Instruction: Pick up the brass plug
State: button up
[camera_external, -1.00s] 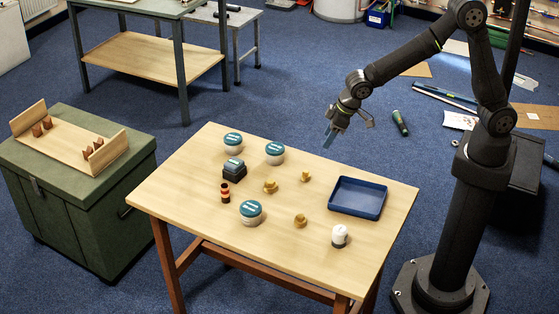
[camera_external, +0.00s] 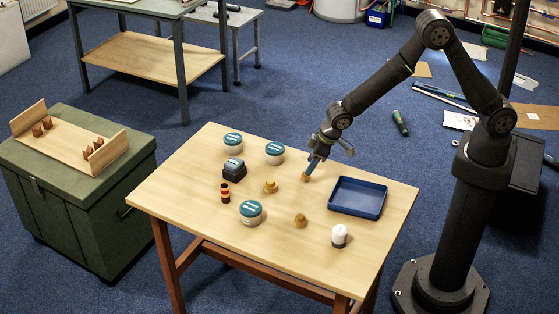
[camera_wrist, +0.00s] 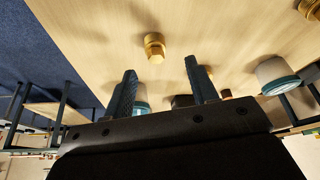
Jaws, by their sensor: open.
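Several small brass fittings stand on the wooden table (camera_external: 190,190). One brass piece (camera_external: 306,177) is at the back, right below my gripper (camera_external: 313,165). In the wrist view a brass plug (camera_wrist: 155,46) with a hexagonal head stands just beyond and between the two fingertips. My gripper (camera_wrist: 163,85) is open, with nothing between its fingers. A second brass fitting (camera_external: 270,186) is left of the first, and a third (camera_external: 300,220) is nearer the front. I cannot tell for sure which fittings are plugs.
A blue tray (camera_external: 357,198) lies on the right of the table. Teal-lidded tubs (camera_external: 251,212), a dark block (camera_external: 234,170), a small red-banded bottle (camera_external: 225,192) and a white-topped pot (camera_external: 339,236) stand around. The table's front left is clear.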

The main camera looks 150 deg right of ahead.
jog(key=shift+s+x, duration=0.15)
jog(key=shift+x, duration=1.15)
jog(key=shift+s+x, duration=0.1)
jog(key=shift+x, duration=1.2)
jog(key=shift+a, duration=0.1)
jog(key=c, duration=1.1)
